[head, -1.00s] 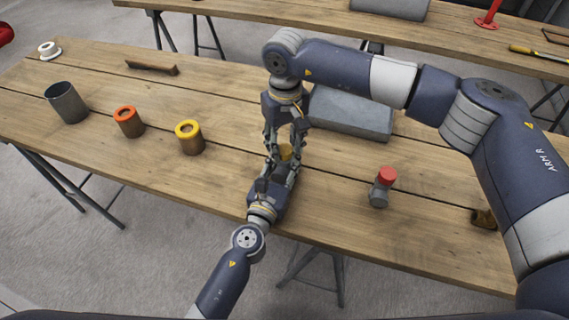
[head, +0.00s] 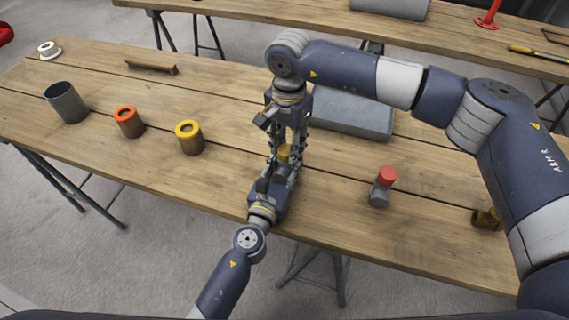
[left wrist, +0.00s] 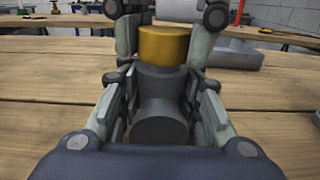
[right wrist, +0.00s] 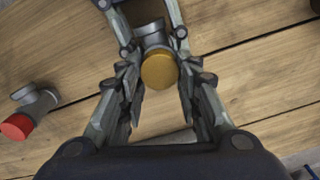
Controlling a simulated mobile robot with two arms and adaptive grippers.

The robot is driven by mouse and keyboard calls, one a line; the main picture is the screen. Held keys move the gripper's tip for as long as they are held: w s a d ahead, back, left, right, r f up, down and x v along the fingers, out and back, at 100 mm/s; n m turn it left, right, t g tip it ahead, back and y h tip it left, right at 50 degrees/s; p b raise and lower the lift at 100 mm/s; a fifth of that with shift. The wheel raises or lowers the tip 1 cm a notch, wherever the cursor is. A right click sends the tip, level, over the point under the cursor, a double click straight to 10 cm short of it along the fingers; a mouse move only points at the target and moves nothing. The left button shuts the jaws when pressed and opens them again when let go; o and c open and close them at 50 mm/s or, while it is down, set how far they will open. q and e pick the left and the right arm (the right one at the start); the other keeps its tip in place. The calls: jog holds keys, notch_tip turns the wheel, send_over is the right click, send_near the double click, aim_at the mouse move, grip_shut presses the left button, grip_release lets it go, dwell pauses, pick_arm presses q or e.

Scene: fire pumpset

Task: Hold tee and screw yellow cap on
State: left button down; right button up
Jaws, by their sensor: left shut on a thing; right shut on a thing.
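The grey tee (left wrist: 160,105) is between the fingers of my left gripper (head: 279,172), which is shut on it above the near part of the table. The yellow cap (left wrist: 164,45) sits at the tee's upper end, upright in the left wrist view. My right gripper (head: 286,148) comes down from above, with its fingers on both sides of the cap and shut on it. The right wrist view shows the cap's round top (right wrist: 159,70) with the tee partly hidden behind it. The joint between cap and tee shows no clear gap; thread depth cannot be seen.
A grey tee with a red cap (head: 386,175) stands to the right. A brass fitting (head: 486,218) lies at the far right.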

jog(key=m, duration=0.6)
jog(key=shift+s+d+f+m, duration=0.15)
jog(key=shift+s+d+m, duration=0.1)
jog(key=shift+d+m, duration=0.15)
jog(key=m, duration=0.6)
jog(key=shift+s+a, duration=0.2)
jog(key=shift+s, duration=0.15)
jog(key=m, duration=0.6)
jog(key=shift+s+a+m, duration=0.25)
jog(key=shift+a+m, duration=0.1)
jog(key=shift+m, duration=0.05)
jog(key=m, duration=0.6)
jog(key=shift+a, duration=0.35)
jog(key=m, duration=0.7)
jog(key=shift+w+a, duration=0.15)
jog(key=shift+a, duration=0.1)
jog(key=m, duration=0.5)
jog(key=shift+w, duration=0.25)
jog(key=m, duration=0.5)
jog(key=shift+w, duration=0.3)
jog(key=m, duration=0.6)
jog(key=shift+w+d, duration=0.15)
jog(key=shift+w, duration=0.2)
jog(key=o, duration=1.2)
jog(key=shift+d, duration=0.1)
jog(key=shift+c, duration=0.2)
